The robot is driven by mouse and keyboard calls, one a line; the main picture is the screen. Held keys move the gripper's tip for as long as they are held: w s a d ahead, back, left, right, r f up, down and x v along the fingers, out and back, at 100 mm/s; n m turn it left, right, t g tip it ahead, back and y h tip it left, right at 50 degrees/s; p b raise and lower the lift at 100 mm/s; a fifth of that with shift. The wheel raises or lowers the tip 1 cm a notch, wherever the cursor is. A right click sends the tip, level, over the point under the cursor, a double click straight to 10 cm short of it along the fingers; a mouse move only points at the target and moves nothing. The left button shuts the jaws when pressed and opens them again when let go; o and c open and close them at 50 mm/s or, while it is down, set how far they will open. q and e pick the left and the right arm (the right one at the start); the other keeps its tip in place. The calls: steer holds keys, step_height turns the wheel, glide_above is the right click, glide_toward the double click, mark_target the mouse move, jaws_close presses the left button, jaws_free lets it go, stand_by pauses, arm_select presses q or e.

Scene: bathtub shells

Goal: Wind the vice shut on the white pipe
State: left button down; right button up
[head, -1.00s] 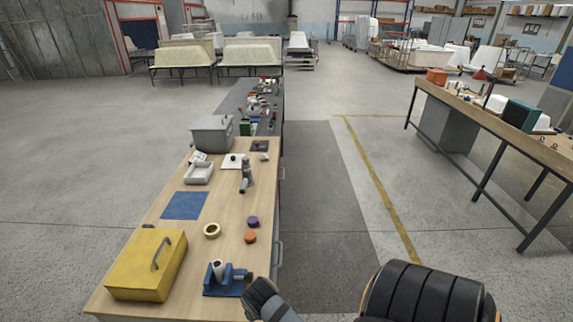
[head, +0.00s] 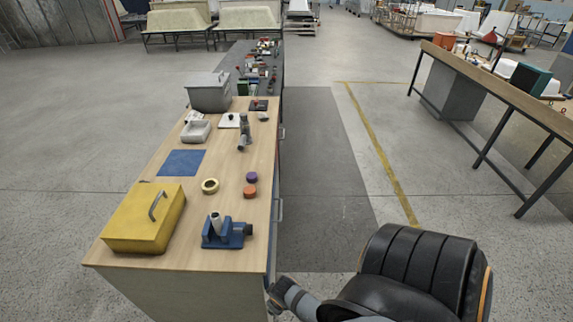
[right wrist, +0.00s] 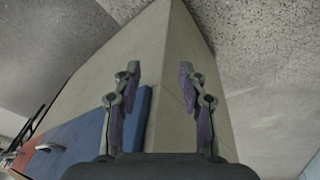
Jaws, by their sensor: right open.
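The blue vice (head: 232,236) stands on the near end of the wooden bench. The white pipe (head: 216,223) stands upright at the vice, between its jaws as far as I can tell; any gap is too small to see. A dark round part (head: 248,229) sticks out on the vice's right side. My right gripper (head: 276,291) is beside the bench's near right corner, apart from the vice and lower in the picture. In the right wrist view its two fingers (right wrist: 158,80) are spread and empty, facing the bench's side panel. My left gripper is not in view.
A yellow box (head: 130,225), a tape roll (head: 210,186), an orange roll (head: 250,191) and a purple roll (head: 252,177) lie on the bench (head: 200,258). A blue drawer front (right wrist: 75,140) shows in the wrist view.

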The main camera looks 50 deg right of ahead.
steer(key=s+f+b, duration=0.2)
steer(key=s+f, duration=0.1)
steer(key=f, duration=0.6)
steer(key=shift+d+f+b, duration=0.15)
steer(key=shift+d+b, duration=0.15)
steer(key=shift+d, duration=0.15)
